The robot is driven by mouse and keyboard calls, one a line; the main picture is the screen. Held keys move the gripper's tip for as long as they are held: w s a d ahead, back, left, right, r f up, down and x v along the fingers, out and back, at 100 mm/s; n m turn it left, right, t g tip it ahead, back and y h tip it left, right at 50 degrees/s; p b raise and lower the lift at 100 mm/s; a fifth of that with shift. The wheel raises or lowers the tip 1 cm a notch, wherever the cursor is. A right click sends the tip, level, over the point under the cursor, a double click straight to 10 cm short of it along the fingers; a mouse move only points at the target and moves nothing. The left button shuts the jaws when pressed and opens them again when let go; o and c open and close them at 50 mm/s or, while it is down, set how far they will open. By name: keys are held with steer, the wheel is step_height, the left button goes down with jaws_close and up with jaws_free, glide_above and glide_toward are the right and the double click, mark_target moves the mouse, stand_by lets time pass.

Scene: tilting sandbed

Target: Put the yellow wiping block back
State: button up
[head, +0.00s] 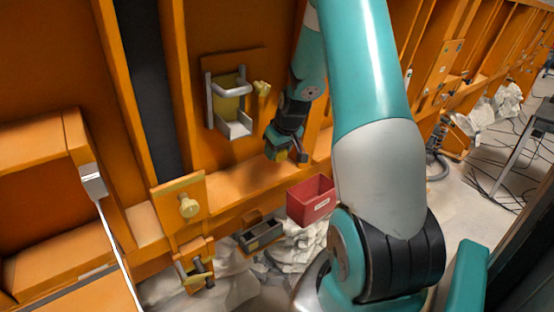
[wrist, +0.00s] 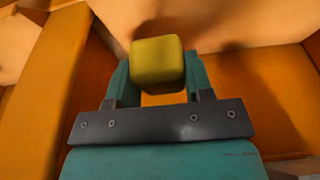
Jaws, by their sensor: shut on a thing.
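The yellow wiping block (wrist: 158,62) is held between the two teal fingers of my gripper (wrist: 158,80) in the wrist view. In the head view the block (head: 275,154) shows small at the end of my arm. My gripper (head: 284,149) is in front of the orange wall, to the right of and below a grey metal bracket and above a red bin. Its fingertips are partly hidden there. I cannot tell whether the block touches the wall or ledge behind it.
The grey bracket (head: 243,129) is fixed to an orange wall panel, beside a small yellow knob (head: 262,88). Below stand the red bin (head: 310,206) and a dark open tray (head: 262,237). A yellow knob plate (head: 168,197) and a long-handled tool (head: 94,182) are at left.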

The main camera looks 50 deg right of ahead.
mark_target(277, 171)
step_height(277, 171, down, 3)
steer(key=shift+f, duration=0.15)
steer(key=shift+w+f+p, duration=0.15)
steer(key=shift+f+p, duration=0.35)
steer(key=shift+p, duration=0.05)
steer(key=shift+f, duration=0.1)
steer(key=shift+f, duration=0.15)
steer(key=o, duration=0.9)
